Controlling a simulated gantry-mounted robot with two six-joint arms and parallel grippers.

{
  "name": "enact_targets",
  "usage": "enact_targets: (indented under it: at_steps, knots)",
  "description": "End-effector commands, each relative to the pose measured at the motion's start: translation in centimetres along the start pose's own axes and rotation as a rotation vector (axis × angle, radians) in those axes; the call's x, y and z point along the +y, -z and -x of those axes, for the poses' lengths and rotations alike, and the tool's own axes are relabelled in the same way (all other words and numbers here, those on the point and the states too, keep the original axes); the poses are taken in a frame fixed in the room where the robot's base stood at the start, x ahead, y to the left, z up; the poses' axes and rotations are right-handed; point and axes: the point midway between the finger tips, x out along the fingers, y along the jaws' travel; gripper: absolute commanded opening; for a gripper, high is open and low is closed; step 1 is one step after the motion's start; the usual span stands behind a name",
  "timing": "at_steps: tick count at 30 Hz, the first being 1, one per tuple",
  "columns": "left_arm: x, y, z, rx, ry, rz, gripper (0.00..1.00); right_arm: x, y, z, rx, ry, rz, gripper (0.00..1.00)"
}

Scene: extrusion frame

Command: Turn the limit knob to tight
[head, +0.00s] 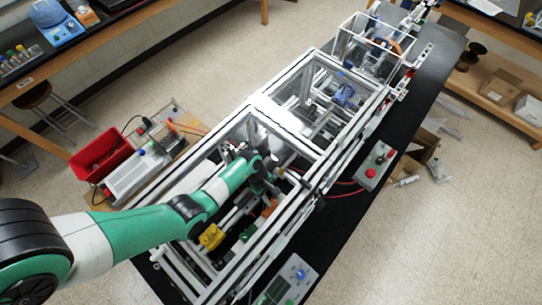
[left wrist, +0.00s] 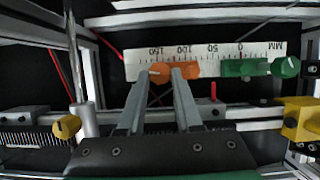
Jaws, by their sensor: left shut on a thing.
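My left gripper (left wrist: 166,75) has its two fingers over an orange piece (left wrist: 190,70) in the left wrist view and is shut on its knob-like end. The orange piece lies along a white millimetre scale (left wrist: 215,55), near the 100 to 150 marks. A green piece with a round knob (left wrist: 286,67) sits near the 0 mark. No label shows which knob is the limit knob, and no "tight" mark is readable. In the head view my left gripper (head: 265,180) reaches down inside the extrusion frame (head: 295,125); its fingertips are hard to see.
A yellow block (left wrist: 303,118) stands right of the fingers, and a yellow knob (left wrist: 66,127) is at the left. White frame bars surround the arm. A control box with a red button (head: 372,170) is outside the frame. A red bin (head: 102,152) stands at the left.

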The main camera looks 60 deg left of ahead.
Motion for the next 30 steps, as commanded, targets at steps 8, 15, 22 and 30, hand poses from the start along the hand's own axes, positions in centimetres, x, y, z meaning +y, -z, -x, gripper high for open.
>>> enact_targets:
  at_steps: [8,15,22,30]
  knots:
    - [0.4,0.1,-0.3,0.001,0.098,-0.24,0.0,0.0,-1.3,1.4,0.0,0.0,0.0,0.0]
    - [0.6,0.0,-0.3,0.001,0.173,-0.42,0.0,0.0,-2.1,2.3,0.0,0.0,0.0,0.0]
    - [0.7,-0.2,-0.2,0.001,0.22,-0.535,0.0,0.0,-2.6,2.8,0.0,0.0,0.0,0.0]
    - [0.7,-0.2,-0.1,0.001,0.246,-0.593,0.0,0.0,-2.8,3.1,0.0,0.0,0.0,0.0]
